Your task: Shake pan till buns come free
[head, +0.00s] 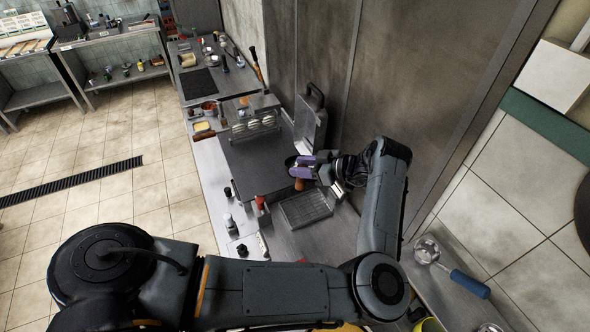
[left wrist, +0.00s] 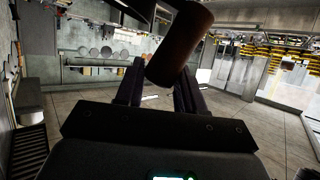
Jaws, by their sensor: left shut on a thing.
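My left gripper (head: 306,168) is shut on a brown handle (head: 299,184), over the right edge of the dark griddle plate. In the left wrist view the brown handle (left wrist: 181,45) stands tilted between my two dark purple fingers (left wrist: 160,85). A small part of a dark pan-like thing (head: 291,161) shows just left of the fingers; the gripper hides the rest. I cannot make out any buns in it. My right gripper is not in view.
A dark flat griddle (head: 262,165) lies on the steel counter beside the wall. Several white round things in a clear holder (head: 254,124) stand at the back.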

